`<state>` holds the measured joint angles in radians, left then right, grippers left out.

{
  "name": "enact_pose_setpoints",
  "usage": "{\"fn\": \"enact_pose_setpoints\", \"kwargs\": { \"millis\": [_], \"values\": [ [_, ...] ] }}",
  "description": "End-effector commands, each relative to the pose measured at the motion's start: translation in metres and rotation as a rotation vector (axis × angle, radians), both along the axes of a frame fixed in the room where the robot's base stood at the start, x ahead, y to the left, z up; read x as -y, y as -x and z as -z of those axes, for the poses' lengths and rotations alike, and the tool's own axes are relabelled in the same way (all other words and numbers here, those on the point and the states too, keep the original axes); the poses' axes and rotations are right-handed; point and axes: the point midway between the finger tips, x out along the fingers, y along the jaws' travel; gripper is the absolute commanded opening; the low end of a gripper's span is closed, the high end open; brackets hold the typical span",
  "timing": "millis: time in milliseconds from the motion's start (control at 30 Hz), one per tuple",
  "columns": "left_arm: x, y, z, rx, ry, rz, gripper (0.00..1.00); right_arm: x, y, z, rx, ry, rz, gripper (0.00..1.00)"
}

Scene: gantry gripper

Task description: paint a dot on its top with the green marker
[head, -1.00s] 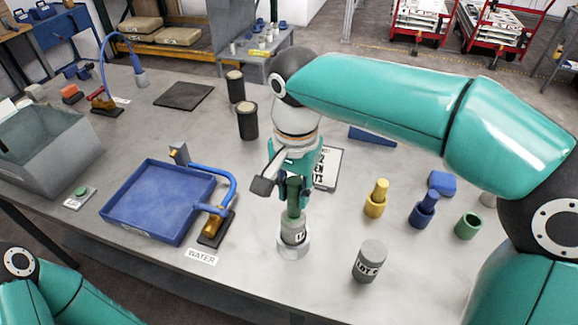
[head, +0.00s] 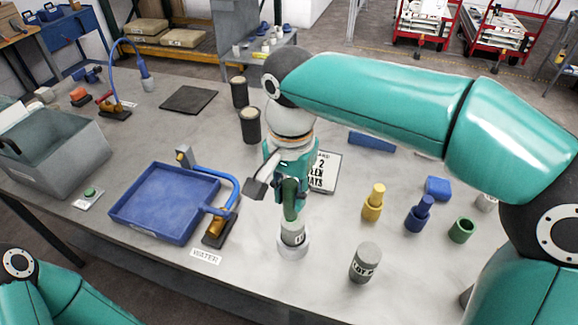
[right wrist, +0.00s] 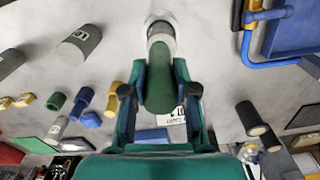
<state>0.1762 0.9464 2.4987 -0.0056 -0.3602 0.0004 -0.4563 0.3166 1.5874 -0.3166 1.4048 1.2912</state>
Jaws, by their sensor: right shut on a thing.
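My right gripper (head: 290,190) is shut on the green marker (head: 291,208), which hangs down over a grey labelled cylinder (head: 292,232). The marker's lower end is at or just above the cylinder's top; I cannot tell whether they touch. The cylinder stands upright in a pale round holder (head: 293,250). In the right wrist view the marker (right wrist: 158,88) lies between both fingers, and its far end overlaps the cylinder. A hollow green holder (head: 461,230) stands empty at the right. My left arm shows at the lower left, but its gripper is out of frame.
A second grey cylinder (head: 365,263) stands close to the right. Yellow (head: 373,203) and blue (head: 420,215) markers stand in holders farther right. A blue tray (head: 165,203) with a blue pipe is at the left. A white sign (head: 324,172) lies behind the gripper.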

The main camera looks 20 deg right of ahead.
Motion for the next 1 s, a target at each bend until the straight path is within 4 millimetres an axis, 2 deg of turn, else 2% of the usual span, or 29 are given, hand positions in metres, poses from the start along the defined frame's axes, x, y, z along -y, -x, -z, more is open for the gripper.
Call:
{"fn": "enact_pose_setpoints", "kwargs": {
  "millis": [33, 400, 1000],
  "values": [
    [0.0, 0.0, -0.009, 0.0, 0.0, 0.0, 0.4, -0.001, 0.0, -0.01, 0.001, -0.001, -0.002, 0.0],
    [0.0, 0.0, -0.039, 0.0, 0.0, 0.0, 0.4, -0.002, -0.001, -0.041, 0.001, -0.001, -0.005, 0.0],
    [0.0, 0.0, -0.041, -0.001, 0.0, 0.0, 0.4, -0.003, -0.001, -0.044, 0.001, -0.001, -0.006, 0.0]
  ]
}}
